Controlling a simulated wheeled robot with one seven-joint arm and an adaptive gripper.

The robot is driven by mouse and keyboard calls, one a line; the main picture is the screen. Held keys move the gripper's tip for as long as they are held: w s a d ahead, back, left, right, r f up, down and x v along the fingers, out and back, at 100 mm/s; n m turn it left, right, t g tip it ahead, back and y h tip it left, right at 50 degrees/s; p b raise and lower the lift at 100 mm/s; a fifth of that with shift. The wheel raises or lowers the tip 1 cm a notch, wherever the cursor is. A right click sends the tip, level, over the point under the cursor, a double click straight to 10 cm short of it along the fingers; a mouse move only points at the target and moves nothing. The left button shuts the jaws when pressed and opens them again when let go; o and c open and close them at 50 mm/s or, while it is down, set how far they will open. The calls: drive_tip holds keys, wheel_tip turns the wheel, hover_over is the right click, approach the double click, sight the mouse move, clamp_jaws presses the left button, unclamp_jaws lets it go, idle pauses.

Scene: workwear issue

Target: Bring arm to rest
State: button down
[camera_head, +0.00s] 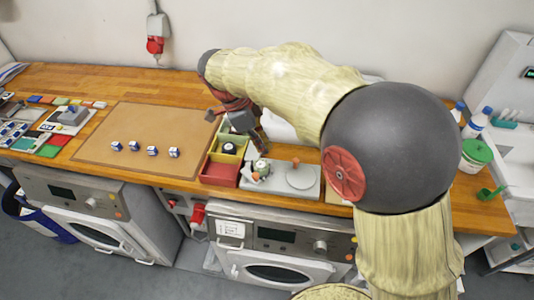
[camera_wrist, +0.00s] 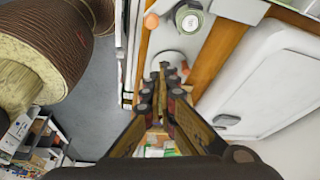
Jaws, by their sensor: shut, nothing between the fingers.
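My arm reaches from the right foreground over the wooden counter in the head view, bent and raised. My gripper (camera_head: 262,144) points down near the coloured bins at mid-counter, partly hidden behind my arm. In the wrist view my gripper (camera_wrist: 164,72) has its two fingers together with nothing between them. It is above the counter and holds no object.
The wooden counter (camera_head: 150,84) carries a brown mat (camera_head: 112,164) with several small blue-white pieces. A red bin (camera_head: 219,174) and a grey plate (camera_head: 308,190) are close to my gripper. A green-lidded tub (camera_head: 476,154) stands at right. Appliances are below the counter.

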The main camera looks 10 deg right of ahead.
drive_tip(key=shift+w+a+r, duration=0.1)
drive_tip(key=shift+a+r, duration=0.1)
drive_tip(key=shift+r, duration=0.3)
drive_tip(key=f+n, duration=0.1)
drive_tip(key=n, duration=0.2)
drive_tip(key=s+a+f+n, duration=0.1)
drive_tip(key=n, duration=0.2)
drive_tip(key=f+n, duration=0.1)
drive_tip(key=n, duration=0.2)
drive_tip(key=shift+s+a+f+y, duration=0.15)
drive_tip(key=shift+s+y, duration=0.05)
drive_tip(key=shift+y, duration=0.2)
drive_tip(key=s+d+r+n+t+y, duration=0.1)
drive_tip(key=s+d+r+n+t, duration=0.2)
drive_tip(key=s, duration=0.7)
drive_tip(key=s+d+r+n+t+y, duration=0.2)
drive_tip(key=s+d+r+n, duration=0.3)
drive_tip(key=s, duration=0.6)
drive_tip(key=shift+s+d+r+n+t, duration=0.3)
drive_tip(key=shift+d+n+t, duration=0.2)
drive_tip(key=shift+d+n, duration=0.7)
